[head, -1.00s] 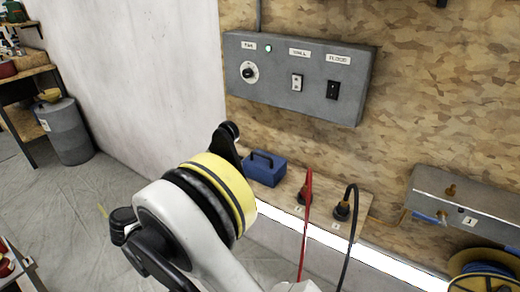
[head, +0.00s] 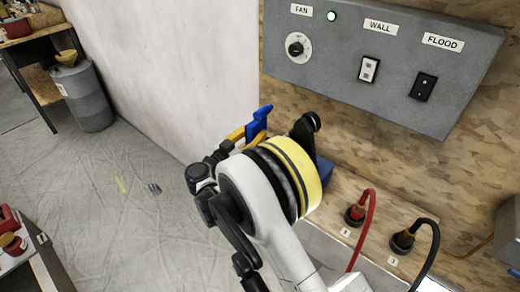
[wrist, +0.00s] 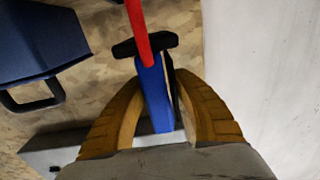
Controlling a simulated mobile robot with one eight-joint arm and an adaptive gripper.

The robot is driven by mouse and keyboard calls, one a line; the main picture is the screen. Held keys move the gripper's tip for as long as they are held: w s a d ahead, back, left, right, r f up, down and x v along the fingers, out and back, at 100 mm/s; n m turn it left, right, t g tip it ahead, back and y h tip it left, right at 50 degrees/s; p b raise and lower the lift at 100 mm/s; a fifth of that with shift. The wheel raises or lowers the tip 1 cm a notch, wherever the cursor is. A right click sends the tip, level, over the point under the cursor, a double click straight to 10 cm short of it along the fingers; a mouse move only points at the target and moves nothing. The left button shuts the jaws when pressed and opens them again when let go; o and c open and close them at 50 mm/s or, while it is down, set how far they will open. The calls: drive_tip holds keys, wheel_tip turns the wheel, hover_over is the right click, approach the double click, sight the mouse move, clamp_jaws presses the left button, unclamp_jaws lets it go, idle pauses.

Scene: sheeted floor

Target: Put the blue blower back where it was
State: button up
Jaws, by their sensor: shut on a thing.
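My gripper (wrist: 157,100) is shut on a blue tool (wrist: 153,88), which I take to be the blue blower. In the wrist view it has a blue body between the yellow-brown fingers, a black collar and a red length running up out of the frame. In the head view the blower (head: 260,121) shows as a blue piece, with my gripper (head: 248,131) beside it, left of the wrist joint and in front of the white wall. The blower looks clear of any surface. My arm hides part of the gripper.
A blue box with a handle (wrist: 40,40) is on the left in the wrist view; my arm mostly hides it in the head view. Red (head: 361,225) and black (head: 420,240) cables rise from a wooden ledge (head: 345,190). A grey switch panel (head: 390,60) is above.

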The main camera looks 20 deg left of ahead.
wheel_tip(320, 180, down, 6)
drive_tip(key=shift+r+b, duration=0.15)
drive_tip(key=shift+b, duration=0.85)
drive_tip(key=o, duration=0.7)
